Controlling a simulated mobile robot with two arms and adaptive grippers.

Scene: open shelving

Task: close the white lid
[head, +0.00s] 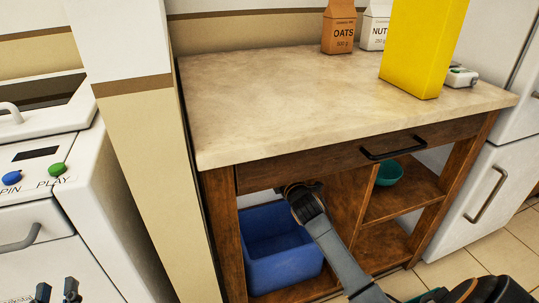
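A white lid (50,119) with a light handle and a dark panel lies at the top of the white appliance (105,192) at the left edge. It is cut off by the frame, and I cannot tell how far it is raised. My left gripper (57,292) is at the bottom left, in front of the appliance's lower front and well below the lid. Its two dark fingertips are apart with nothing between them. My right arm reaches in from the bottom right to the counter's open shelf. Its gripper (298,188) is small and dark there, its fingers not clear.
Blue and green (57,169) buttons are on the appliance's front. A beige wall post (155,170) separates it from the wooden counter (270,105), which bears a yellow box (423,45) and two cartons. A blue bin (283,275) and a teal bowl (389,173) are below.

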